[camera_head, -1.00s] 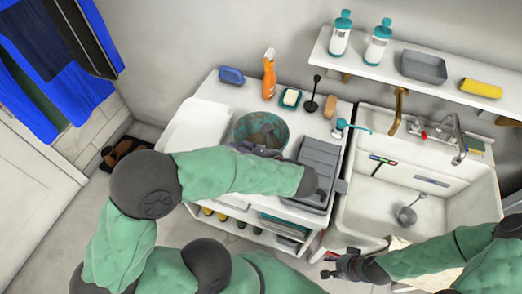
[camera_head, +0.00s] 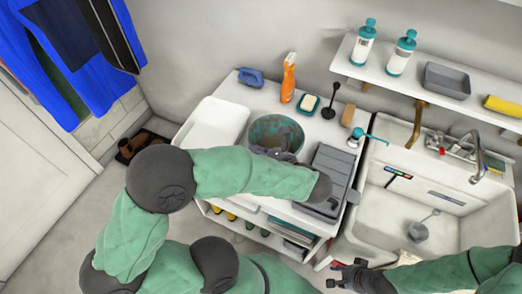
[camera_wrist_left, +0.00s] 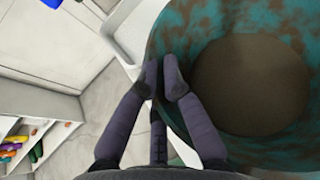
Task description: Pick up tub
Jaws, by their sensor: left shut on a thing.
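The tub (camera_head: 262,127) is round, teal with brown rusty patches, and stands upright at the top of the white cabinet. In the left wrist view the tub (camera_wrist_left: 265,85) fills the right side, open and empty, with a brown bottom. My left gripper (camera_head: 277,154) is at its near rim, partly hidden by my forearm. In the left wrist view my left gripper (camera_wrist_left: 162,72) has its fingers close together on the tub's wall, one on each side. I cannot tell whether the tub is clear of the surface. My right gripper (camera_head: 343,274) is low in front of the sink, away from the tub.
A white basin (camera_head: 212,122) is left of the tub, and a grey ribbed box (camera_head: 330,165) is right of it. A blue brush (camera_head: 250,77), orange spray bottle (camera_head: 288,80), soap dish (camera_head: 309,104) and black plunger (camera_head: 330,105) stand behind. The sink (camera_head: 385,225) is at right.

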